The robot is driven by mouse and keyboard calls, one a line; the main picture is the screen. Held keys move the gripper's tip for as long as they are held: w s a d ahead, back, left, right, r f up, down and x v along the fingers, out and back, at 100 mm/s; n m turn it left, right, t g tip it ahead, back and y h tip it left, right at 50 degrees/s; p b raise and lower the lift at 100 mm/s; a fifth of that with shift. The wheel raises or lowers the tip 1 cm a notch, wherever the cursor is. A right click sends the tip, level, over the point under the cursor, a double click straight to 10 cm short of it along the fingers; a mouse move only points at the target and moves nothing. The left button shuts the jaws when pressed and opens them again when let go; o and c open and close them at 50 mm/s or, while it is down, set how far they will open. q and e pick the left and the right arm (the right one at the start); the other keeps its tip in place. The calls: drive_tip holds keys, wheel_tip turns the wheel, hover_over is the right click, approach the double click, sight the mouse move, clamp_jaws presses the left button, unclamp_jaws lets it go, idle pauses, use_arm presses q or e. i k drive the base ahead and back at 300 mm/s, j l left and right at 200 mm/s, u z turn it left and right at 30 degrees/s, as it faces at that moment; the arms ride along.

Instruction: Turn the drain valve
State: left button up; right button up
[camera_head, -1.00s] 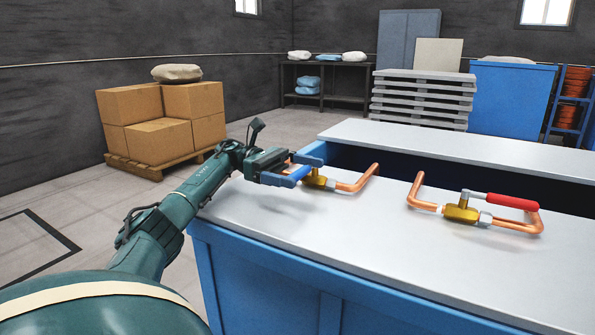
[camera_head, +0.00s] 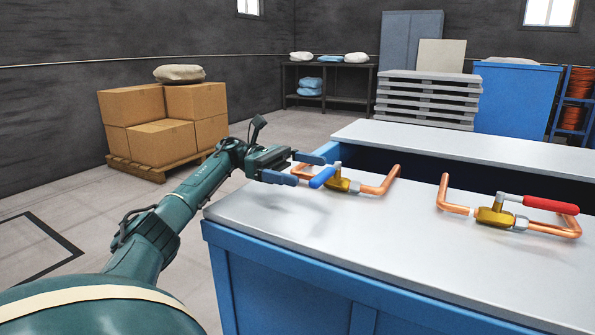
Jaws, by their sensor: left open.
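Two brass valves on copper pipes sit on the pale top of a blue bench (camera_head: 285,225). The nearer-left valve (camera_head: 343,184) has a blue lever handle (camera_head: 322,178) that points left and toward me. The right valve (camera_head: 494,215) has a red lever handle (camera_head: 549,204) that points right. I cannot tell from the picture which one is the drain valve. My left gripper (camera_head: 297,168) is open just left of the blue handle, its blue fingers above the bench top. I cannot tell whether a finger touches the handle. My right gripper is not in view.
A dark recess lies behind the valves, with a raised pale ledge (camera_head: 460,148) beyond. Boxes on a pallet (camera_head: 160,135) stand at the left. Stacked grey pallets (camera_head: 427,100) and a blue bin (camera_head: 515,98) stand behind. The bench's front top is clear.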

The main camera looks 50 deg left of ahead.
sight(571, 209)
drive_tip(key=k+j, duration=0.1)
drive_tip(key=j, duration=0.35)
drive_tip(key=k, duration=0.95)
